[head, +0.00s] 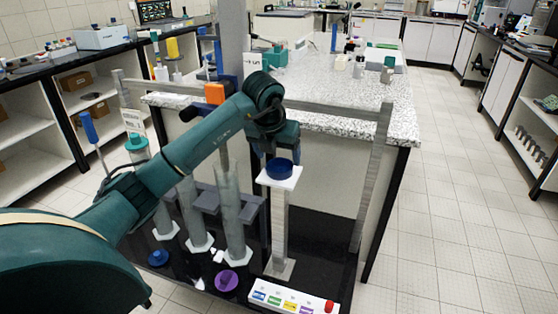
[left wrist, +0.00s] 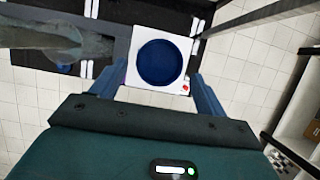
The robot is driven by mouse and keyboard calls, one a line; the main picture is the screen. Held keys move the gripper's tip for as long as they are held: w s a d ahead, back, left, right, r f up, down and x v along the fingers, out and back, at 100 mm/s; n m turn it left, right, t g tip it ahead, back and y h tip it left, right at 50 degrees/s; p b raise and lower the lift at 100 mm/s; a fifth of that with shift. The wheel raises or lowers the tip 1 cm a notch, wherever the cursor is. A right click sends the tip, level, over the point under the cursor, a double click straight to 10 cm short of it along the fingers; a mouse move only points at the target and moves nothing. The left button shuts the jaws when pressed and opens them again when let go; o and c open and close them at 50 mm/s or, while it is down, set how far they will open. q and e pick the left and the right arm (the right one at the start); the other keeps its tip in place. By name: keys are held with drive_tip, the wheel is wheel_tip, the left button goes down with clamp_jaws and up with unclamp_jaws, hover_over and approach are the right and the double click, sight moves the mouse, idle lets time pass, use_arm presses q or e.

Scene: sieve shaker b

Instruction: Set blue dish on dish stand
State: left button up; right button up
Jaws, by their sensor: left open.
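The blue dish (head: 279,168) sits on the square white top of the dish stand (head: 280,225), a pale upright post on the black base. The left wrist view shows the dish (left wrist: 160,62) from above, lying flat and roughly centred on the white top (left wrist: 134,84). My left gripper (head: 281,152) is just above and behind the dish. Its two blue fingers are open, one on each side of the white top in the left wrist view (left wrist: 161,80), apart from the dish. My right gripper is not in view.
Several clear cylinders (head: 230,210) stand left of the stand. A purple piece (head: 227,281) and a small blue piece (head: 158,257) lie at the base's front left. A white label panel (head: 290,298) with a red button is in front. A speckled bench (head: 350,115) stands behind.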

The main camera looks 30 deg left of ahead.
use_arm(q)
drive_tip(key=a+v, duration=0.1)
drive_tip(key=v, duration=0.8)
drive_tip(key=s+d+f+m+g+h, duration=0.1)
drive_tip(key=d+f+m+h, duration=0.2)
drive_tip(key=d, duration=0.4)
drive_tip(key=s+d+f+h, duration=0.1)
drive_tip(key=d+f+h, duration=0.2)
drive_tip(key=d+f, duration=0.35)
drive_tip(key=s+d+r+n+t+h, duration=0.1)
drive_tip(key=s+d+n+h, duration=0.2)
drive_tip(key=s+d+h, duration=0.35)
drive_tip(key=s+d+r+n+t+h, duration=0.1)
drive_tip(key=s+d+n+t+h, duration=0.15)
drive_tip(key=d+h, duration=0.65)
drive_tip(key=a+f+n+t+y, duration=0.5)
drive_tip(key=f+n+t+y, duration=0.55)
drive_tip(key=n, duration=1.05)
drive_tip(key=s+a+f+n+g+y, duration=0.1)
drive_tip(key=s+f+n+g+y, duration=0.4)
drive_tip(key=s+f, duration=0.6)
drive_tip(key=shift+a+f+n+g+y, duration=0.3)
drive_tip(key=shift+f+n+g, duration=0.2)
drive_tip(key=shift+f+n, duration=0.45)
